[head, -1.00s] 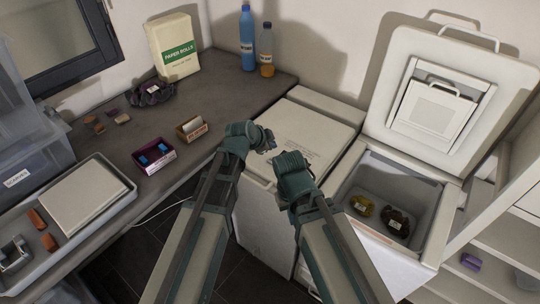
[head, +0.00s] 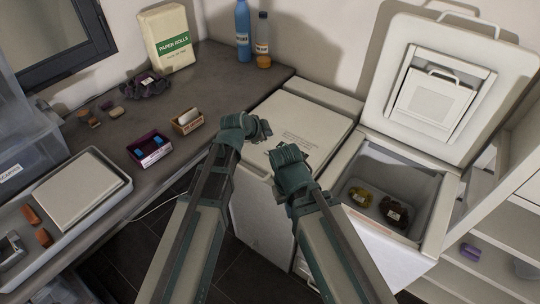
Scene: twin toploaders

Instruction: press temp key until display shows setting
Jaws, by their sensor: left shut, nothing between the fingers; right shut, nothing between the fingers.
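Two white toploaders stand side by side. The left toploader (head: 310,122) has its lid closed, with faint print on top. My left gripper (head: 262,130) is shut and empty, over the left edge of the closed lid. My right gripper (head: 278,160) is shut and empty, in front of the closed toploader's front edge. I cannot make out a temp key or a display; my arms hide part of the fronts.
The dark counter (head: 225,80) at left bears a paper rolls bag (head: 167,40), a blue bottle (head: 243,30), an orange bottle (head: 263,45), small boxes (head: 150,148) and a tray (head: 125,185). Open shelves (head: 490,235) stand at right. A white cord runs below the counter.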

